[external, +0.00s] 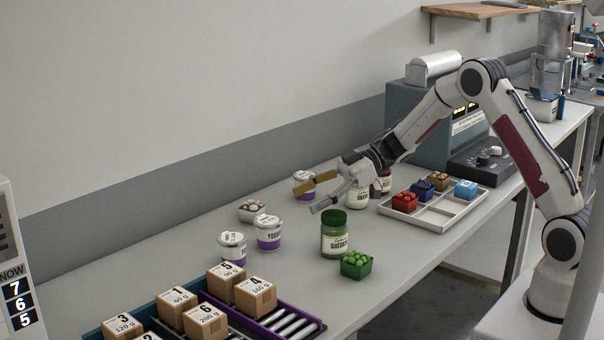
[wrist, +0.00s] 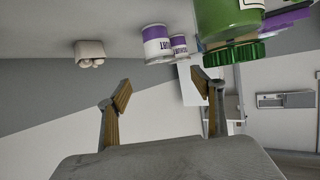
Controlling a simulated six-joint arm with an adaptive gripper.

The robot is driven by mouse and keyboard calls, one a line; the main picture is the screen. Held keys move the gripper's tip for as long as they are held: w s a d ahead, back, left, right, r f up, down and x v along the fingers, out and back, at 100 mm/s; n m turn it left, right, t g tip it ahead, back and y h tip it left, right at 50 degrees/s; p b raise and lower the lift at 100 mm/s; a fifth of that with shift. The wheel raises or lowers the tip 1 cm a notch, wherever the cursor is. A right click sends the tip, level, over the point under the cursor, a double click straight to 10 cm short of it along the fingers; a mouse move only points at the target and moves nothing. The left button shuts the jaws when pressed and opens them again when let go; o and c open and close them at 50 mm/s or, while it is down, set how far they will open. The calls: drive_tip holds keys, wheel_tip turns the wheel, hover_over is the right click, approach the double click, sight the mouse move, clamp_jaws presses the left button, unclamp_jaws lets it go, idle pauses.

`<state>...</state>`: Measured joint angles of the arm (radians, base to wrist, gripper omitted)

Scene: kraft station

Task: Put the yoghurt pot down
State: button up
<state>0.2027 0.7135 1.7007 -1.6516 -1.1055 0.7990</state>
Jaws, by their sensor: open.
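Three white yoghurt pots with purple bands stand upright on the bench in the external view. One pot (external: 305,193) is behind my gripper's upper finger and partly hidden by it. The other two, a middle pot (external: 268,233) and a left pot (external: 232,247), stand nearer the boxes. My gripper (external: 306,200) is open, with nothing between its fingers, near the first pot; I cannot tell whether they touch. In the wrist view, my open fingers (wrist: 162,88) show with two yoghurt pots (wrist: 156,47) beyond them, both clear of the fingers.
A green gherkin jar (external: 335,238) stands in front of my gripper, with a green punnet (external: 356,265) beside it. A pale punnet (external: 252,211) sits behind the pots. More jars (external: 357,198) and a compartment tray (external: 430,215) are right. Numbered boxes (external: 256,297) stand front left.

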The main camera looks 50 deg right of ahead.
idle(0.4)
drive_tip(key=w+d+r+m+t+h, duration=0.2)
drive_tip(key=d+r+t+h, duration=0.1)
drive_tip(key=r, duration=0.4)
drive_tip(key=w+d+r+m+t+h, duration=0.1)
drive_tip(key=d+r+m+t+h, duration=0.2)
drive_tip(key=r, duration=0.4)
drive_tip(key=s+d+r+m+t+h, duration=0.1)
drive_tip(key=s+d+r+m+h, duration=0.2)
drive_tip(key=s+d+r+h, duration=0.45)
drive_tip(key=s+d+f+m+g+h, duration=0.1)
drive_tip(key=s+d+m+g, duration=0.1)
drive_tip(key=s, duration=0.6)
drive_tip(key=s+d+f+m+g, duration=0.1)
drive_tip(key=s+d+m, duration=0.1)
drive_tip(key=s, duration=0.6)
drive_tip(key=s+a+f+g+y, duration=0.1)
drive_tip(key=s+a+f+g, duration=0.1)
drive_tip(key=s, duration=0.8)
drive_tip(key=s+a+f+g+y, duration=0.1)
drive_tip(key=s+a+f, duration=0.3)
drive_tip(key=s, duration=0.7)
wheel_tip(320, 180, down, 2)
drive_tip(key=shift+a+f+m+g, duration=0.2)
drive_tip(key=shift+m+g, duration=0.1)
drive_tip(key=shift+g, duration=0.4)
drive_tip(key=shift+o, duration=0.5)
drive_tip(key=shift+r+y, duration=0.1)
drive_tip(key=shift+y, duration=0.15)
